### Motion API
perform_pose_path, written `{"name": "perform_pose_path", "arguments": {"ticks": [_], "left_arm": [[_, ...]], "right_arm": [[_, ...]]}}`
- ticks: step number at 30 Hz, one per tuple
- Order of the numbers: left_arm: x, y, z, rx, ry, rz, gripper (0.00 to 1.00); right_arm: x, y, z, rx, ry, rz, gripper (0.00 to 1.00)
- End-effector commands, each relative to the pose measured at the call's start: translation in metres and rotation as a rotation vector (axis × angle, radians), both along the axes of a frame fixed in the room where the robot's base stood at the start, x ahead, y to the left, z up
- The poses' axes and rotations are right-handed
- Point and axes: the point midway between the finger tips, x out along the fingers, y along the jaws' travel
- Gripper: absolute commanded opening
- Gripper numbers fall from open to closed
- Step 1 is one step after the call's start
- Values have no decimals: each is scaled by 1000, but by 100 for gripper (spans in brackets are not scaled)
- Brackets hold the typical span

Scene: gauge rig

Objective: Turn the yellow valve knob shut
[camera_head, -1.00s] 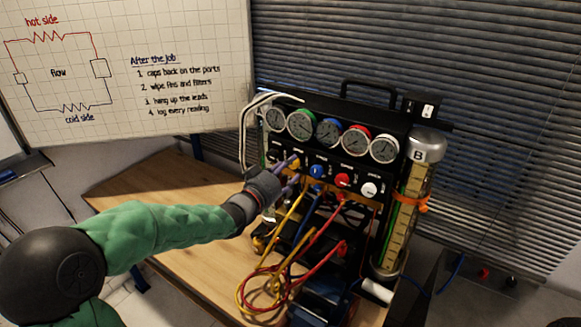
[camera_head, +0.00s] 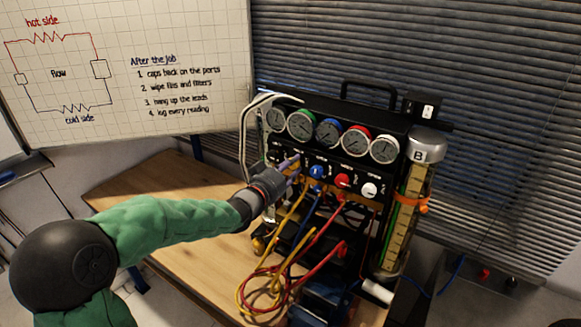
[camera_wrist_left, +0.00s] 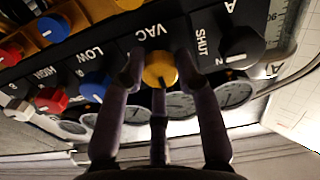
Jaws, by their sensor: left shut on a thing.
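The yellow valve knob (camera_wrist_left: 159,68) sits on the rig's black front panel beside the letters VAC in the left wrist view. A dark mark on it points toward the bottom of that picture. My left gripper (camera_wrist_left: 160,66) has purple-grey fingers on both sides of the knob and is shut on it. In the head view the left gripper (camera_head: 294,164) reaches the left part of the panel from the left, and its fingers mostly hide the yellow knob. My right gripper does not show.
Blue (camera_head: 317,171), red (camera_head: 342,181) and white (camera_head: 369,190) knobs stand in a row to the right. A black knob (camera_wrist_left: 240,45) lies beside the word SHUT. Several gauges (camera_head: 328,132) sit above. Yellow and red hoses (camera_head: 268,290) hang below the hand. A cylinder (camera_head: 412,195) stands at right.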

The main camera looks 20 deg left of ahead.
Motion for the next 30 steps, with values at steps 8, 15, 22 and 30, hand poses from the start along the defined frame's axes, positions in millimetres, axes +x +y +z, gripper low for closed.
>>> {"name": "perform_pose_path", "arguments": {"ticks": [8, 15, 22, 30], "left_arm": [[0, 0, -4, 98, -13, 0, 0], [0, 0, -6, 289, -41, -1, 0], [0, 0, -6, 506, -70, -1, 0], [0, 0, -6, 761, -104, -1, 0]], "right_arm": [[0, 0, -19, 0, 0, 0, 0], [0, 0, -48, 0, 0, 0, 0], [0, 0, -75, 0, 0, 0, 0], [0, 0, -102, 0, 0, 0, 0]]}}
